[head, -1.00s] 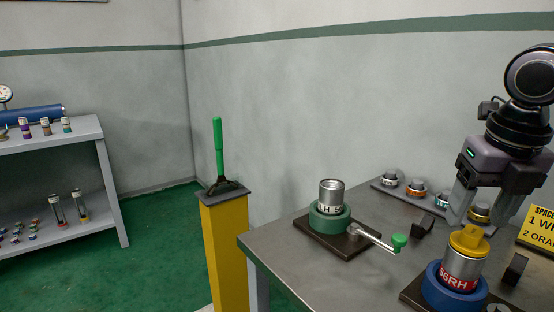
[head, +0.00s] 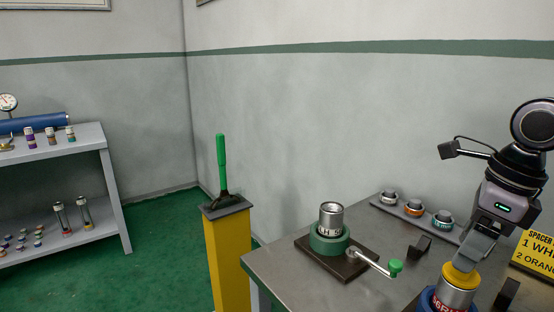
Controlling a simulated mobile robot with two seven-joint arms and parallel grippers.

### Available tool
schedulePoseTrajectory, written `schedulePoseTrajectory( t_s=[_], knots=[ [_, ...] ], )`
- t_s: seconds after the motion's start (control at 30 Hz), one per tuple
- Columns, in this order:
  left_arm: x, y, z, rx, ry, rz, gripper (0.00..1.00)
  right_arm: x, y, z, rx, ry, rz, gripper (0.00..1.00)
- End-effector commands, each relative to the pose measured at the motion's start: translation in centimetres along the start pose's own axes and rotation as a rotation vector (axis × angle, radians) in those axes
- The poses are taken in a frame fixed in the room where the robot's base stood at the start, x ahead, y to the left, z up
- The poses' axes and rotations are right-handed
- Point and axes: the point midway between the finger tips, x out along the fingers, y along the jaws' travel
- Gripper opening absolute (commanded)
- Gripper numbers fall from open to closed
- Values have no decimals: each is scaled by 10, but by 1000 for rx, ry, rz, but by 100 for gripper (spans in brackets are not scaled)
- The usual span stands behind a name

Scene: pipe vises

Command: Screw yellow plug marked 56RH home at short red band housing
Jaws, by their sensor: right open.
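The yellow plug (head: 459,278) sits on top of a silver housing (head: 456,297) at the lower right. The housing has a red band with white lettering, cut off by the bottom edge. It stands in a blue vise collar (head: 427,298). My right gripper (head: 467,264) is above the plug, pointing down, with its fingers seen nearly edge-on at the plug's top. It is open; whether the fingers touch the plug cannot be told. My left gripper is out of view.
A second silver housing (head: 331,217) stands in a green vise (head: 326,243) with a green-knobbed crank (head: 396,266). Ringed parts (head: 414,208) sit on a rack at the bench's back. A yellow sign (head: 537,252) is at right. A green-handled lever (head: 221,165) tops a yellow post.

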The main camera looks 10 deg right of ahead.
Motion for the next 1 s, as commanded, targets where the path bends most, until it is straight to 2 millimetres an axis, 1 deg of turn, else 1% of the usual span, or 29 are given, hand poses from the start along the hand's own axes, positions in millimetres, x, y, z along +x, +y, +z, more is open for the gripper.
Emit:
schedulePoseTrajectory(
  t_s=[0.1,0.4,0.47,0.73,1.0],
  knots=[
    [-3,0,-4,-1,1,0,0,0,0,0,-56,0,13,62],
    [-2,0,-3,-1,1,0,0,1,0,0,-64,0,13,62],
    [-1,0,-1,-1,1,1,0,3,0,0,-63,0,13,62],
    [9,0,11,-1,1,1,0,20,0,-4,-63,0,12,62],
    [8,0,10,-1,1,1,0,20,0,-4,-63,0,12,62]
  ],
)
